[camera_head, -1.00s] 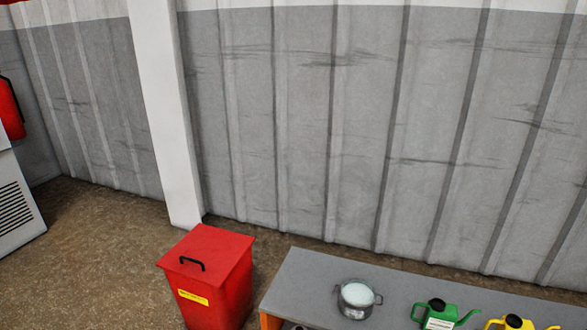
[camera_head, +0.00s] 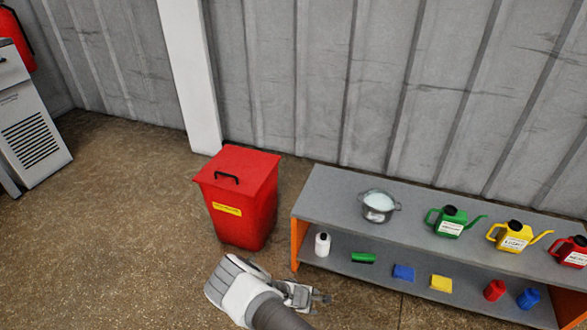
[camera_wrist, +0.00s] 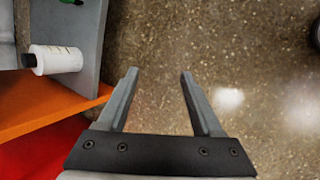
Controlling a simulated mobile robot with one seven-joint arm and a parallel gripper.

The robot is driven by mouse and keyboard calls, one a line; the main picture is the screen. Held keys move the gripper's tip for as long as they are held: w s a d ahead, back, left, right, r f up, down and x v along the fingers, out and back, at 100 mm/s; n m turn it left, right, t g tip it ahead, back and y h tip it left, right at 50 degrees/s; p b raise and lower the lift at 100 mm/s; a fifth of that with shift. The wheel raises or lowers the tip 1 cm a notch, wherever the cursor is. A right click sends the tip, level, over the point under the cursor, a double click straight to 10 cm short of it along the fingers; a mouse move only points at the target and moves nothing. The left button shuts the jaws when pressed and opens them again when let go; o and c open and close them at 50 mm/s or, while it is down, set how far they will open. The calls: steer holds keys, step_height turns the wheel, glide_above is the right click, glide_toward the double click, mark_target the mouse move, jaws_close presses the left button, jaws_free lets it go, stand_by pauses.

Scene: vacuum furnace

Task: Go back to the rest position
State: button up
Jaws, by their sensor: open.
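My gripper (camera_head: 318,298) is at the bottom middle of the head view, in front of the shelf's left end, with the wrist above the floor. In the wrist view its two fingers (camera_wrist: 158,90) are apart, with only brown floor between them. It is open and empty. The orange end panel (camera_wrist: 45,108) of the shelf and a white bottle (camera_wrist: 57,60) with a dark cap lie to the left of the fingers there.
A red lidded bin (camera_head: 240,200) stands left of the grey shelf (camera_head: 330,205). A pot (camera_head: 378,207) and green (camera_head: 450,222), yellow (camera_head: 515,237) and red cans stand on top. Small items lie on the lower board. Floor (camera_head: 110,240) at left is clear.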

steer(key=w+a+r+m, duration=0.1)
steer(key=w+r+m, duration=0.25)
steer(key=r, duration=0.75)
steer(key=w+r+m, duration=0.3)
steer(key=w+r, duration=0.1)
steer(key=r, duration=0.7)
step_height(320, 180, up, 18)
steer(key=s+d+r+m+y, duration=0.1)
steer(key=s+d+m+y, duration=0.1)
steer(key=m, duration=0.2)
steer(key=s+d+r+m+y, duration=0.1)
steer(key=s+d+r, duration=0.1)
steer(key=s+r, duration=0.5)
steer(key=s+d+r+m+y, duration=0.15)
steer(key=s+r, duration=0.25)
steer(key=r, duration=0.6)
steer(key=s+d+r+m+t, duration=0.1)
steer(key=s+r, duration=0.3)
steer(key=s, duration=0.5)
steer(key=s+d+r+m+t, duration=0.15)
steer(key=s+r, duration=0.25)
steer(key=s, duration=0.4)
step_height(320, 180, up, 28)
steer(key=p, duration=2.8)
steer(key=shift+s+r+g, duration=0.25)
steer(key=shift+g, duration=0.2)
